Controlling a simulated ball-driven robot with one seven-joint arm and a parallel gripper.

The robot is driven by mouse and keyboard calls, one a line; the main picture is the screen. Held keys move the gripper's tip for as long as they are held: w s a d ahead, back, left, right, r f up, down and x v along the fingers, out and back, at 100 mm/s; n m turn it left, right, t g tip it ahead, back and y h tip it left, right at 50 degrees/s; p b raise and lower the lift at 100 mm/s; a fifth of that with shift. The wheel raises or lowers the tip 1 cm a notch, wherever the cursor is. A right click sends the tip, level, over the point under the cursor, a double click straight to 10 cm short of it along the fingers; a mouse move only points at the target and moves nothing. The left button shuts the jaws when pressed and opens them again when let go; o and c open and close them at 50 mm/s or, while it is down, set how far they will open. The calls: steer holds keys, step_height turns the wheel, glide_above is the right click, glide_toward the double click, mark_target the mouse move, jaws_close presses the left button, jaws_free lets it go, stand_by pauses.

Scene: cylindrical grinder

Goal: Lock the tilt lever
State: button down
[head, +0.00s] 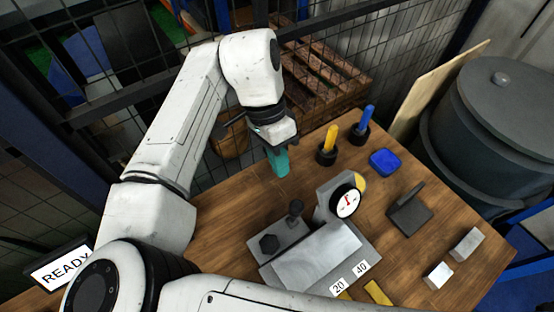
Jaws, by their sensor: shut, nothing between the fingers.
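A grey metal fixture (312,262) stands on the wooden table, with a round dial gauge (346,201) at its back. A short dark lever with a rounded knob (295,209) rises from its left part, beside a dark hexagonal knob (269,243). The short lever looks like the tilt lever, but I cannot tell whether it is locked. My gripper (280,164) has teal fingers pointing down. It is shut and empty, behind the fixture and apart from the lever.
A yellow-handled tool (330,139) and a blue-handled tool (367,119) stand in dark holders, near a blue dish (385,162). A dark plate with a handle (408,214) and two metal blocks (467,244) lie right. A wire fence (330,70) stands behind.

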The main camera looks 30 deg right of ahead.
mark_target(295, 215)
steer(key=p+x, duration=0.1)
steer(key=x, duration=0.7)
steer(key=shift+f, duration=0.1)
